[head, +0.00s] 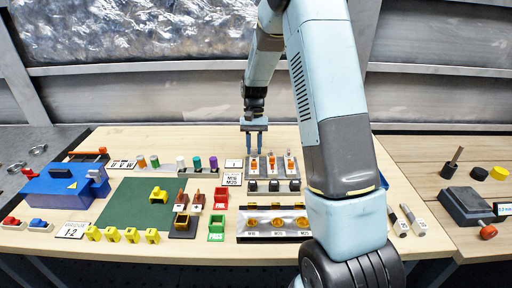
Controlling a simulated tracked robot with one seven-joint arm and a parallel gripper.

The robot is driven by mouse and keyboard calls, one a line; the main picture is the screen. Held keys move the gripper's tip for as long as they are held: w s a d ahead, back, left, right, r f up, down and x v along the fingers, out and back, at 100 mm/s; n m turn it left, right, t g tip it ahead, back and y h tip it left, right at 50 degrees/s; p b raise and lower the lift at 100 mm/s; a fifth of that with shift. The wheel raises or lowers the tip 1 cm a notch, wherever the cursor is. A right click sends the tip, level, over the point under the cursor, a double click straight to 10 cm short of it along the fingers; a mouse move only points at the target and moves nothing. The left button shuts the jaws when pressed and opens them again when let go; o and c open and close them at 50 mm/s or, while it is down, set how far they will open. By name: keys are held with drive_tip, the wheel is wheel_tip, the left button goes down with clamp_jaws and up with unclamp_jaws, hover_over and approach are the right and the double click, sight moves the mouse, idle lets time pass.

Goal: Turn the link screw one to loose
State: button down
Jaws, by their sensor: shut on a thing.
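A grey block with three upright orange-topped screws stands at the back centre of the bench. My gripper (254,153) points straight down over its left end, with both fingers around the top of the leftmost screw, link screw one (253,165). My gripper is shut on that screw, and its fingers partly hide it. The other two link screws, the middle one (271,163) and the right one (289,163), stand free to the right. The turn of the screw cannot be read at this size.
A label card (231,179) reading M16 M25 stands left of the screws. Several black pieces sit in front of them, then a tray (274,236) with yellow rings. A blue motor box (68,185) and green mat (130,215) lie left. My arm hides part of the right side.

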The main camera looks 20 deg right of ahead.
drive_tip(key=shift+s, duration=0.1)
drive_tip(key=c, duration=0.9)
unclamp_jaws()
drive_tip(key=shift+r, duration=0.1)
drive_tip(key=shift+w+r, duration=0.3)
drive_tip(key=shift+v, duration=6.4)
drive_tip(key=shift+s, duration=0.1)
